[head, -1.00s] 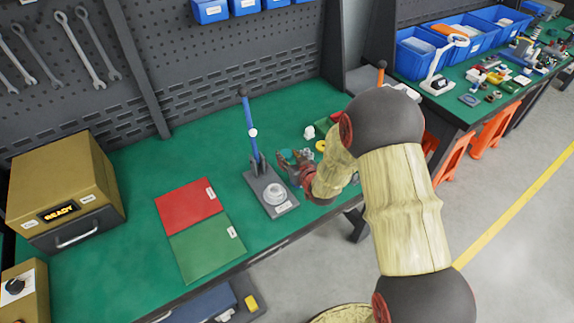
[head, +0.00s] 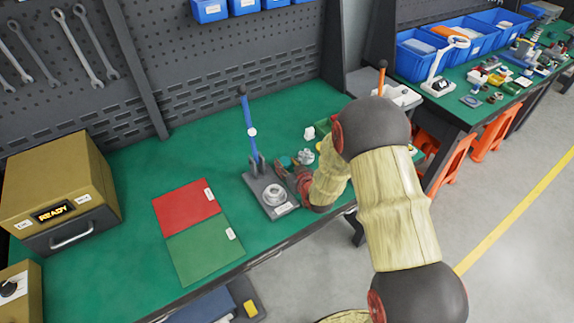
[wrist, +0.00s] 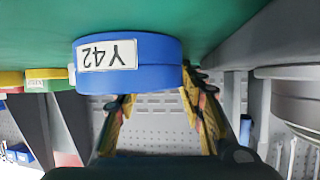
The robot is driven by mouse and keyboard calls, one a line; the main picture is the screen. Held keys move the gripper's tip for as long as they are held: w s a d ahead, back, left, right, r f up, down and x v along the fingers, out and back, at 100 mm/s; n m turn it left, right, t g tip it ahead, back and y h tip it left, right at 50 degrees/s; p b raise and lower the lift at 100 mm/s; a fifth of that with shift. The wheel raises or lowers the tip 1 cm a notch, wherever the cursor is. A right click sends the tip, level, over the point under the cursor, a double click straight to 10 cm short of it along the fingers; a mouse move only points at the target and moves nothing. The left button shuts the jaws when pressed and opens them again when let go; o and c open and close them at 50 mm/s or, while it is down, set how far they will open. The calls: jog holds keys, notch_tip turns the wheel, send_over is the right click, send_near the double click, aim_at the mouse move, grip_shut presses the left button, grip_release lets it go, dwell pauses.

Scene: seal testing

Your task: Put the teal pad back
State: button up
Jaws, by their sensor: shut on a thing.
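A small teal patch, taken as the teal pad (head: 284,161), shows at the tips of my gripper (head: 294,174), just right of the lever press (head: 270,192). The press has a blue lever and a silver cup on its base. In the wrist view, upside down, my gripper (wrist: 160,95) has its two fingers apart with a thing between them. A round blue piece (wrist: 128,76) with a white label reading Y42 covers the left fingertip and meets the right one. I cannot tell whether it is the same pad. The grip itself is partly hidden.
A grey knobbed part (head: 306,156) stands close behind my gripper. A red mat (head: 186,207) and a green mat (head: 203,248) lie left of the press. A brass-coloured READY box (head: 60,190) stands far left. The bench between box and press is otherwise clear.

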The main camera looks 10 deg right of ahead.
jog(key=shift+s+f, duration=0.2)
jog(key=shift+f, duration=0.15)
